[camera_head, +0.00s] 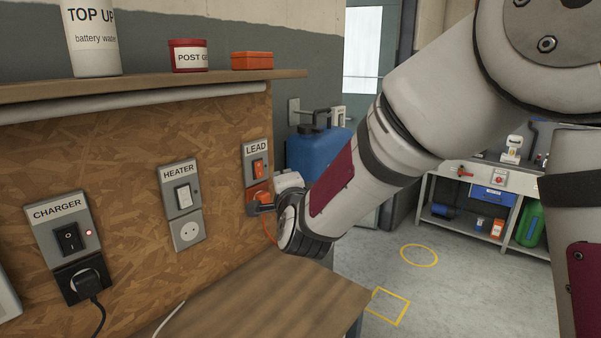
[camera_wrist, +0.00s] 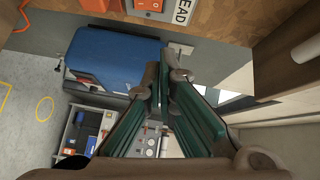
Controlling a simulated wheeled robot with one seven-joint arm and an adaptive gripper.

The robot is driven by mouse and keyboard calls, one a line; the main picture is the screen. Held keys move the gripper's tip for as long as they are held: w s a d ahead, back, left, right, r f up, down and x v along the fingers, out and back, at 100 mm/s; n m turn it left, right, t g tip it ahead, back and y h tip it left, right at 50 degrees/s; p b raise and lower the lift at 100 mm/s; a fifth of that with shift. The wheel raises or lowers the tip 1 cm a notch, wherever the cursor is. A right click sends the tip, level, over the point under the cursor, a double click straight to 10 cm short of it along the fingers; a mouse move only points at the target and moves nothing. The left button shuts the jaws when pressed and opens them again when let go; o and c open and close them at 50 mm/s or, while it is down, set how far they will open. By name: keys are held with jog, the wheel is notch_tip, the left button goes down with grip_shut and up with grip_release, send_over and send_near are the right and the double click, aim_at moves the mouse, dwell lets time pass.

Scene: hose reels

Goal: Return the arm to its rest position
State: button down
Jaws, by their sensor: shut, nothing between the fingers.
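My gripper (camera_wrist: 164,78) is shut and empty in the wrist view, its two green-sided fingers meeting near the middle. In the head view my arm reaches from the upper right towards the board, and its wrist is close to the LEAD panel (camera_head: 257,163). The gripper is mostly hidden behind the wrist there. The LEAD panel has an orange rocker switch (camera_head: 258,169) with an orange socket or plug below it.
The board also bears a HEATER panel (camera_head: 182,204) and a CHARGER panel (camera_head: 66,246) with a black plug. A shelf (camera_head: 150,86) holds tubs above. A wooden bench (camera_head: 270,300) lies below. A blue container (camera_head: 312,160) stands behind the wrist. Floor at right is open.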

jog(key=s+d+f+n+g+h, duration=0.1)
jog(key=s+d+n+g, duration=0.3)
jog(key=s+d, duration=0.4)
jog(key=s+d+f+n+g+h, duration=0.1)
jog(key=s+d+n+g, duration=0.3)
jog(key=s, duration=1.4)
jog(key=s+d+f+n+g+h, duration=0.1)
jog(key=s+d+n+g, duration=0.3)
jog(key=s+d, duration=0.9)
jog(key=shift+s+f+n+g+h, duration=0.15)
jog(key=shift+f+n+g+h, duration=0.2)
jog(key=shift+n, duration=0.35)
